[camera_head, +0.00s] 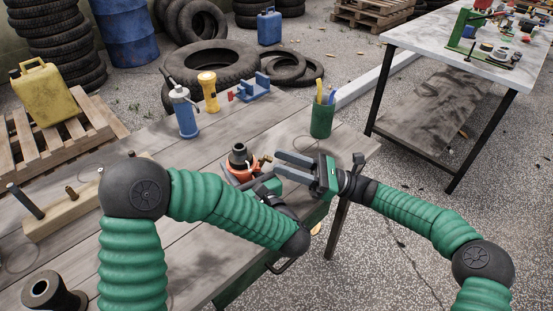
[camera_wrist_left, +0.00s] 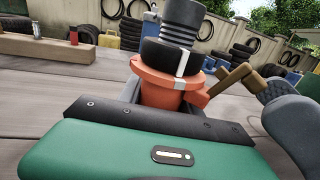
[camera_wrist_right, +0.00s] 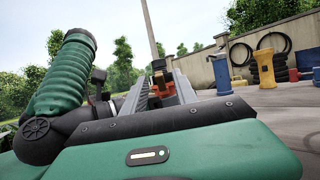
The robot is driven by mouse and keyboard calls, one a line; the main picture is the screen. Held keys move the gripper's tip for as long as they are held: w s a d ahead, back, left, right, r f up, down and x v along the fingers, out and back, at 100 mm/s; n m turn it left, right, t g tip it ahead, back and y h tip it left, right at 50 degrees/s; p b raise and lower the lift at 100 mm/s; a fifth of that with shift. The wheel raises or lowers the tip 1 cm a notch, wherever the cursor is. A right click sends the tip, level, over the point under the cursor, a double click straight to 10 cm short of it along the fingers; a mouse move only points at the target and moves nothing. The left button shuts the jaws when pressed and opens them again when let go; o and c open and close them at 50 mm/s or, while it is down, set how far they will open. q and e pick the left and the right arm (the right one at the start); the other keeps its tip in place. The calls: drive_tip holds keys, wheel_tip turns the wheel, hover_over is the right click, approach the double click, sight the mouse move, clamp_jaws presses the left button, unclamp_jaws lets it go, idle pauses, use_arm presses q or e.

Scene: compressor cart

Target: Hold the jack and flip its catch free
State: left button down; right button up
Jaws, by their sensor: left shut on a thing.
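The jack (camera_head: 240,163) stands on the wooden workbench, with an orange body and a dark ribbed top. It also shows in the left wrist view (camera_wrist_left: 170,77), upright. Its brass catch (camera_head: 264,159) sticks out to the right and shows large in the left wrist view (camera_wrist_left: 236,76). My left gripper (camera_head: 240,178) is shut on the jack's lower body; its fingers are partly hidden. My right gripper (camera_head: 279,164) is open and empty, its two grey fingers pointing left, just right of the catch. I see no contact between them.
On the bench (camera_head: 165,170) are a blue bottle jack (camera_head: 184,112), a yellow stand (camera_head: 209,92), a blue vise (camera_head: 252,87), a green pen cup (camera_head: 322,120) and a wooden block with pegs (camera_head: 66,214). A dark ringed part (camera_head: 48,293) sits front left.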

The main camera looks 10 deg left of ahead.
drive_tip(key=w+d, duration=0.2)
drive_tip(key=d, duration=1)
drive_tip(key=shift+w+d, duration=0.15)
drive_tip(key=shift+f, duration=0.1)
